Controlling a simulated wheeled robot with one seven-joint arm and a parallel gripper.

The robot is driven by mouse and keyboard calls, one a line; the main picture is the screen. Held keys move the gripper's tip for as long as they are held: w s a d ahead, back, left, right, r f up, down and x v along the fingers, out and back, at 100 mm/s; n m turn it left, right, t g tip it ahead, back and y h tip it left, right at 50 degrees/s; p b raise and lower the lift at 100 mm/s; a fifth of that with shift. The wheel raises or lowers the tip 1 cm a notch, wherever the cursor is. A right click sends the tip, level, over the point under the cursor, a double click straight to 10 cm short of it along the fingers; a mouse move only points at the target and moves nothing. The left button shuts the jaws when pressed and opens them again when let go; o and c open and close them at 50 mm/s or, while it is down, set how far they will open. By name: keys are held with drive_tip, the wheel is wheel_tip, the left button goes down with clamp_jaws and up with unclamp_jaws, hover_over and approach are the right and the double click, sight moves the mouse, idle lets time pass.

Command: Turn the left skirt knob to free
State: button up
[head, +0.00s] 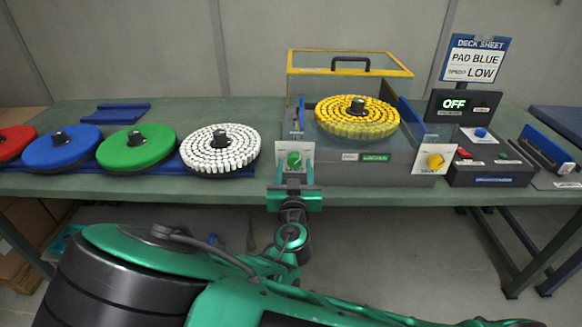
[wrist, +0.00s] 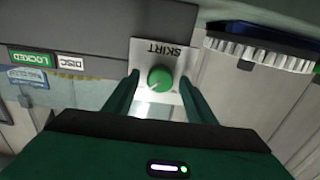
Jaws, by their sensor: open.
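The left skirt knob (head: 294,159) is a round green knob on a white plate on the left front of the grey machine (head: 365,168). In the wrist view the knob (wrist: 160,78) sits on the plate marked SKIRT (wrist: 163,52), seen upside down. A small pale mark shows at its lower left edge; its exact setting is hard to read. My gripper (head: 294,174) is in front of the plate. Its two green fingers stand open, one on either side of the knob, with a gap visible on both sides.
A yellow knob (head: 435,161) is on the machine's right front plate. A yellow disc (head: 357,117) lies on the machine, before a yellow-framed clear cover (head: 350,65). A white disc (head: 219,149) stands left. A label (wrist: 32,58) reads LOCKED. A display (head: 455,104) reads OFF.

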drive_tip(key=shift+w, duration=0.3)
